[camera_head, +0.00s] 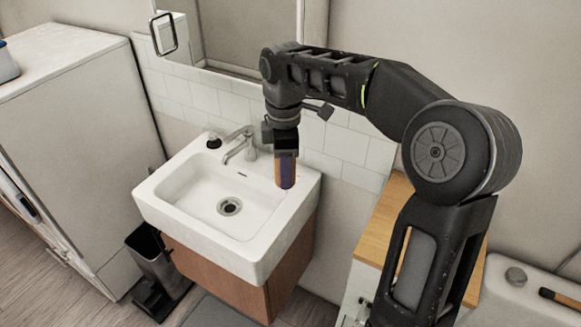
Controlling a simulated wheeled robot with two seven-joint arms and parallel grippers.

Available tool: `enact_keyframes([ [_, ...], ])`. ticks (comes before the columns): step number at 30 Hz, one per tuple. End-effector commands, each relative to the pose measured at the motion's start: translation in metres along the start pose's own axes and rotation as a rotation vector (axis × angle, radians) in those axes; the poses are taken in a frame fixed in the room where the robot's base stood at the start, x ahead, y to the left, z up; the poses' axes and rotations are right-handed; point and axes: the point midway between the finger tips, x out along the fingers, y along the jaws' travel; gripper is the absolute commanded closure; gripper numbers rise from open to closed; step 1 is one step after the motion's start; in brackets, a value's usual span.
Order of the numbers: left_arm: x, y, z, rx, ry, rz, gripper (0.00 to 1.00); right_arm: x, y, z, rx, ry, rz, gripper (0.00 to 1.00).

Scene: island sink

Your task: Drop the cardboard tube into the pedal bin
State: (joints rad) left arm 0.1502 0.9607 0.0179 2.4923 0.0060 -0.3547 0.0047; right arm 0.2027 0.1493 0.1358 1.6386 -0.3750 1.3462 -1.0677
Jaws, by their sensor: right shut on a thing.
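The cardboard tube (286,173) is brown with a dark purple-blue side. It hangs upright from my right gripper (286,150), which points down and is shut on its upper end. In the picture the tube lies over the right part of the sink; its height above the sink is hard to judge. The pedal bin (160,268) is dark and stands on the floor at lower left, between the white cabinet and the sink unit. Its upper part looks dark, and I cannot tell clearly how its lid stands. My left gripper is not in view.
The white sink (185,216) with a chrome tap (240,143) sits on a wooden unit (222,277). A tall white cabinet (75,130) stands left of the bin. A wood-topped cabinet (381,222) is at right, partly behind my arm. A mirror (245,35) hangs above.

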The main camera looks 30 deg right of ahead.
Motion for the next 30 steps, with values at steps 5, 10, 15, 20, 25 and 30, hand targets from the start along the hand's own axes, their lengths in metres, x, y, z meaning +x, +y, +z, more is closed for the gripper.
enact_keyframes([
  [5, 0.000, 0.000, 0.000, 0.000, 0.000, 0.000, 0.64, 0.025, 0.001, -0.052, 0.387, -0.001, -0.004, 0.93],
  [10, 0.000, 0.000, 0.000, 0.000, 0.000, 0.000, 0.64, 0.047, -0.003, -0.095, 0.746, -0.003, -0.001, 0.93],
  [15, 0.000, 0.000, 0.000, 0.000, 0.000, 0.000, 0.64, 0.061, -0.008, -0.122, 0.984, -0.003, 0.003, 0.93],
  [20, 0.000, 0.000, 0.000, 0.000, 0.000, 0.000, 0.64, 0.065, -0.010, -0.131, 1.075, -0.002, 0.005, 0.93],
  [25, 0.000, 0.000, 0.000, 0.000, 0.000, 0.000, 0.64, 0.066, -0.011, -0.131, 1.084, -0.002, 0.005, 0.93],
  [30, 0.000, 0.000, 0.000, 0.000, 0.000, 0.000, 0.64, 0.066, -0.010, -0.131, 1.083, -0.002, 0.004, 0.93],
])
